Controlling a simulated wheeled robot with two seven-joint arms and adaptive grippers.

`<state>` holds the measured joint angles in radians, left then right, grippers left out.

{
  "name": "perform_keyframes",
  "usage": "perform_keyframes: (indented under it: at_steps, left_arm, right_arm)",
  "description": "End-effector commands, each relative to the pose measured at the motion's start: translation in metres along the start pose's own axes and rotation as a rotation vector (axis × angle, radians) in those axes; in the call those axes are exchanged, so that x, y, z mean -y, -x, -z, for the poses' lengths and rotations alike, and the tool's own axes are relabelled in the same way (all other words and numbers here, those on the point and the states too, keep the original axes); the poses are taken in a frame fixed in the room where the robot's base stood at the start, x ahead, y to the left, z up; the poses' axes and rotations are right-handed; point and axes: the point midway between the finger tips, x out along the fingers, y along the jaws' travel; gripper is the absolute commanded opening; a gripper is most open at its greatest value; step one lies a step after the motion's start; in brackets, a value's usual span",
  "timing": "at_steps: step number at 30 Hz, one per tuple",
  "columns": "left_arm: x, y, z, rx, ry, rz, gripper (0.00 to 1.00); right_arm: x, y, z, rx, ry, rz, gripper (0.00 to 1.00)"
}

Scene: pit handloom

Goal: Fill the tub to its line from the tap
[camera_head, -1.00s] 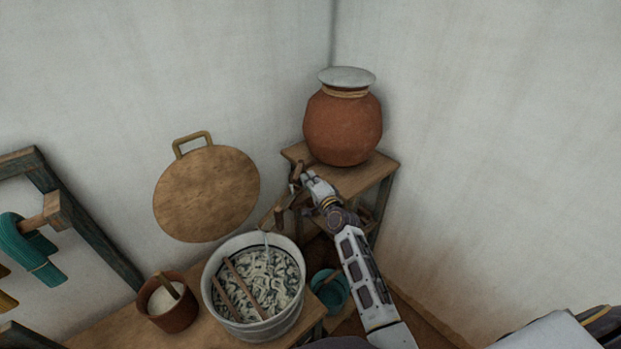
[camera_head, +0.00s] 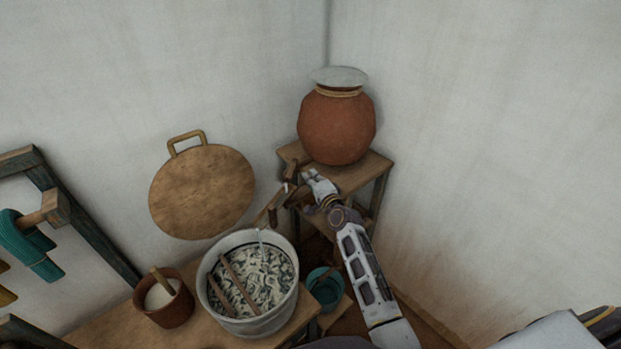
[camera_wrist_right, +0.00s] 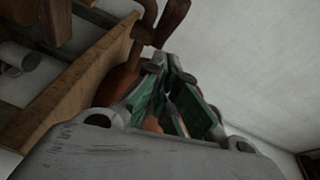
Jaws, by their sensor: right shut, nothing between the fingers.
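A round clay pot (camera_head: 337,128) with a grey lid stands on a small wooden stand in the corner. A brown wooden tap (camera_head: 291,171) sticks out at its lower left; in the right wrist view the tap (camera_wrist_right: 165,24) is just beyond my fingertips. A small teal tub (camera_head: 325,294) sits low, below and in front of the stand. Its line and water level cannot be made out. My right gripper (camera_head: 294,193) is shut and empty beside the tap; its green-padded fingers (camera_wrist_right: 162,62) show in the wrist view. My left gripper is out of view.
A large grey vessel (camera_head: 286,312) with patterned contents and sticks stands on the wooden table left of the tub. A brown cup (camera_head: 172,308) of white stuff is beside it. A round wooden board (camera_head: 202,195) is by the wall. Walls close the corner behind the pot.

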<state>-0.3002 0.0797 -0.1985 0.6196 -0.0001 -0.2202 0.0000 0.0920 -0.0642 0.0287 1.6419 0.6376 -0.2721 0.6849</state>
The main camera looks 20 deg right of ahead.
Motion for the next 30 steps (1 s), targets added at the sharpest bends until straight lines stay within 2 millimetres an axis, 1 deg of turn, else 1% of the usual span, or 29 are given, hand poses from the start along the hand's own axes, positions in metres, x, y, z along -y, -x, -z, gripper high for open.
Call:
perform_keyframes:
  at_steps: [6, 14, 23, 30]
  left_arm:
    - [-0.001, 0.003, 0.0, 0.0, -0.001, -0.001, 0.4]
    - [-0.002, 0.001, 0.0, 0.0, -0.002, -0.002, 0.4]
    - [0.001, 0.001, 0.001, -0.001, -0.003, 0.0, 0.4]
    - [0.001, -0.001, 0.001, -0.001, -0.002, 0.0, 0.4]
  right_arm:
    - [0.003, -0.002, 0.002, 0.001, 0.0, 0.001, 0.0]
    - [0.002, 0.008, -0.003, 0.002, -0.001, 0.0, 0.0]
    - [0.003, 0.024, -0.008, 0.002, -0.001, 0.0, 0.0]
    - [0.005, 0.044, -0.016, 0.001, -0.001, 0.0, 0.0]
